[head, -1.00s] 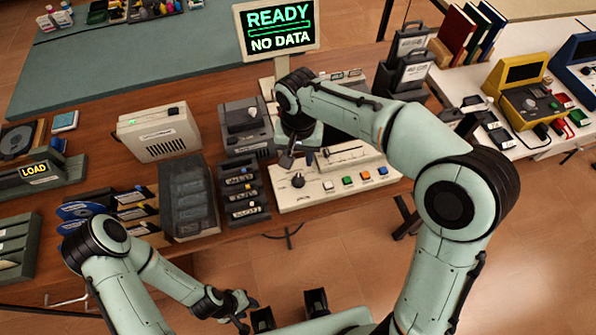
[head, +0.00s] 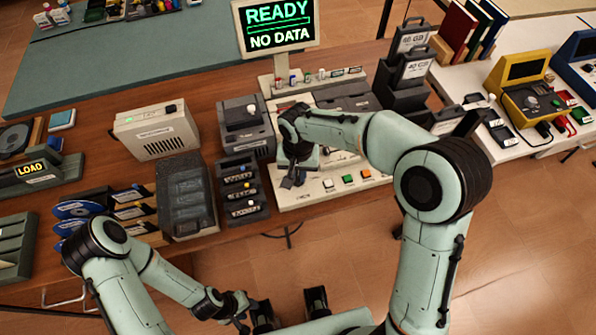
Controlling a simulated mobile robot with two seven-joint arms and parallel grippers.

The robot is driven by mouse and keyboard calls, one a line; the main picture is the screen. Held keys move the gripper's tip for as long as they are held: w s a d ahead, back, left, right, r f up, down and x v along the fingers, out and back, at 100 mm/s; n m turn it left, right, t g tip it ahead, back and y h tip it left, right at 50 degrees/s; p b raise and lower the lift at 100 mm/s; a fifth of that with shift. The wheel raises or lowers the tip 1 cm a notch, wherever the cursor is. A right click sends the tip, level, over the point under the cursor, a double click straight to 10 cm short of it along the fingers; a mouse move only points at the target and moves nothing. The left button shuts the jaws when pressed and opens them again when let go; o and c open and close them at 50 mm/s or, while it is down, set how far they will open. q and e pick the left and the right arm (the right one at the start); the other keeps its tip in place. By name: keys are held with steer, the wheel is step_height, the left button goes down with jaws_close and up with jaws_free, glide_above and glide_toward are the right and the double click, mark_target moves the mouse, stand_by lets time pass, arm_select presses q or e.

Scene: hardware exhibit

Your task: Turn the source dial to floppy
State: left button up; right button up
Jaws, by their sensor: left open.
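The beige control console (head: 318,195) stands on the wooden table in the head view, with a row of coloured buttons along its front. Its dark dial, at the front left of the panel, is now hidden behind my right gripper (head: 290,183). That gripper points down over the dial's place. I cannot tell whether its fingers touch the dial or how far they are apart. The dial's pointer and any floppy label cannot be read. My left gripper (head: 243,312) is open and empty, low in front of the table, away from the console.
A screen (head: 276,25) behind the console reads READY, NO DATA. A rack of dark cartridges (head: 241,190) stands close to the console's left. A dark grey drive (head: 245,120) and a beige box (head: 155,132) stand farther left. Black card stands (head: 405,95) are behind right.

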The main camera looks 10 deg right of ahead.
jaws_close()
steer(key=n, duration=0.3)
steer(key=shift+n+p, duration=0.35)
steer(key=shift+n, duration=0.05)
steer(key=n+p, duration=0.1)
steer(key=n, duration=0.3)
steer(key=shift+r, duration=0.1)
steer(key=n+p, duration=0.1)
steer(key=n, duration=0.3)
steer(key=shift+n, duration=0.4)
arm_select(q)
steer(key=shift+w+r+p, duration=0.1)
steer(key=shift+w+r, duration=0.25)
steer(key=shift+r, duration=0.3)
steer(key=shift+w+r+p, duration=0.15)
steer(key=shift+w+r, duration=0.2)
steer(key=shift+r, duration=0.3)
steer(key=shift+w+r+p, duration=0.1)
steer(key=shift+w+r, duration=0.25)
steer(key=shift+r, duration=0.3)
arm_select(e)
steer(key=shift+n, duration=1.5)
